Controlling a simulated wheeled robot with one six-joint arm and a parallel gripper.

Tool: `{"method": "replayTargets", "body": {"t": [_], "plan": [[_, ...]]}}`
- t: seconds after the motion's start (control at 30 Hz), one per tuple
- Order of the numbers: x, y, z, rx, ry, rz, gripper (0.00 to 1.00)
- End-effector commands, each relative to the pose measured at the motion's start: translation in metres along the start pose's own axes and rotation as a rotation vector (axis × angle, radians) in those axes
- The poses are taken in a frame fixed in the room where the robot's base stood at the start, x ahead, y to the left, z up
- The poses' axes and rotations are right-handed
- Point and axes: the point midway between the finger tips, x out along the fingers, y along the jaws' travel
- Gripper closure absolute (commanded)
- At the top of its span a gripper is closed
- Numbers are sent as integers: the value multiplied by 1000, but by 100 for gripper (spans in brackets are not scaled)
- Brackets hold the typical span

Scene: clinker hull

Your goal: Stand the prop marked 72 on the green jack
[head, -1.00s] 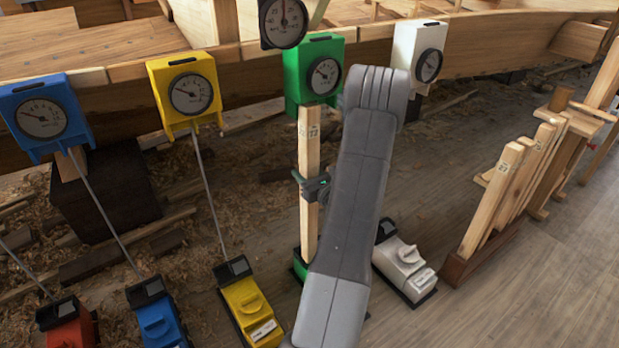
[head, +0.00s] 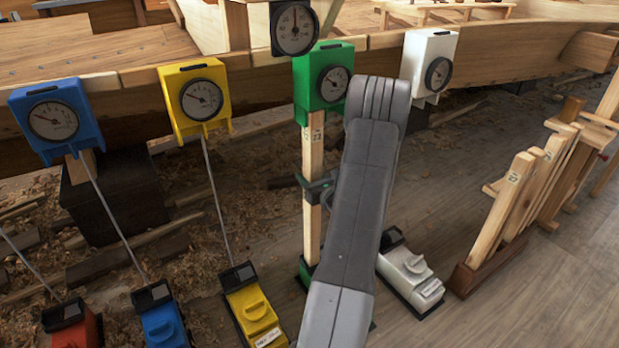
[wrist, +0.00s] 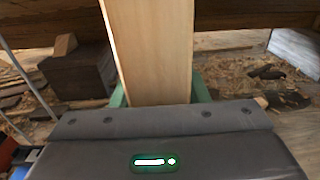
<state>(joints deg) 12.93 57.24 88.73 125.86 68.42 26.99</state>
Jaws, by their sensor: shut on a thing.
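The pale wooden prop (head: 313,160) stands nearly upright in the head view, with a small mark near its top that looks like 72 but is hard to read. My gripper (head: 316,190) is shut on it around mid-length. The prop also fills the upper middle of the wrist view (wrist: 150,50). Its foot is at the green jack (head: 304,272), mostly hidden behind my arm; I cannot tell whether it rests on it. Its top is just under the green gauge box (head: 308,85), where contact is unclear.
Yellow (head: 252,308), blue (head: 160,325), red (head: 75,328) and white (head: 412,275) jacks stand alongside. More props lean in a wooden rack (head: 480,275) at right. The plank hull (head: 260,75) runs behind. Open floor lies at right.

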Motion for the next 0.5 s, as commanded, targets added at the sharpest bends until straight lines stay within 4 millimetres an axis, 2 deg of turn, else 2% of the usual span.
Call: {"method": "replayTargets", "body": {"t": [0.5], "plan": [[0,0,-6,-1,-3,0,100]]}}
